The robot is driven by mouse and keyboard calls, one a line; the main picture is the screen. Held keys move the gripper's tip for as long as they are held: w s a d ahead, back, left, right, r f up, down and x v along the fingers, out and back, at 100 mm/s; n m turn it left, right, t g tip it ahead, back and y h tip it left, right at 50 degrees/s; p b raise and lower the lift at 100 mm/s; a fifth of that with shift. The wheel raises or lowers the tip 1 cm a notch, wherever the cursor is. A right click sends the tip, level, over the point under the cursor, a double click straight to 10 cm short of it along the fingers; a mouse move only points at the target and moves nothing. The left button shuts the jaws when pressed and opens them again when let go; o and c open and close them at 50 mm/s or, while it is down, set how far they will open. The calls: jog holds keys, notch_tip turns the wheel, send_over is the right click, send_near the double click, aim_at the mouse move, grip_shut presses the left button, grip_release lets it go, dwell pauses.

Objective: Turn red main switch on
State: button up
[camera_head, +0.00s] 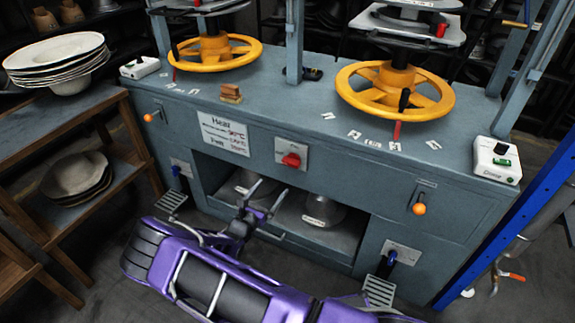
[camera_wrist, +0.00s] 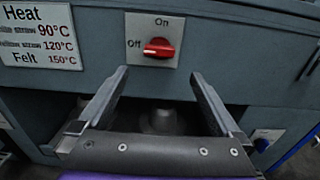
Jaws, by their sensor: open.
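The red main switch (camera_head: 291,160) is a red knob on a light square plate on the front of the grey-blue press cabinet. In the wrist view the red knob (camera_wrist: 158,48) lies roughly level, its narrower end towards the "Off" label, with "On" printed above it. My gripper (camera_head: 268,196) is in front of the cabinet, below and left of the switch, apart from it. In the wrist view my gripper (camera_wrist: 160,76) is open and empty, its two fingers pointing towards the cabinet just below the switch plate.
A heat sign (camera_head: 224,134) is left of the switch. Orange-tipped levers (camera_head: 419,208) stick out of the cabinet front. Two yellow handwheels (camera_head: 395,90) stand on top. An open recess with metal domes (camera_head: 322,211) lies below the switch. A wooden shelf (camera_head: 130,172) with hats is at the left.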

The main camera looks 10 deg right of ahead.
aim_at(289, 164)
jog(key=b+x, duration=0.1)
jog(key=x, duration=1.2)
jog(key=shift+w+d+b, duration=0.2)
jog(key=shift+w+b, duration=0.1)
jog(key=shift+w, duration=0.05)
jog(key=shift+c, duration=0.2)
jog(key=c, duration=1.1)
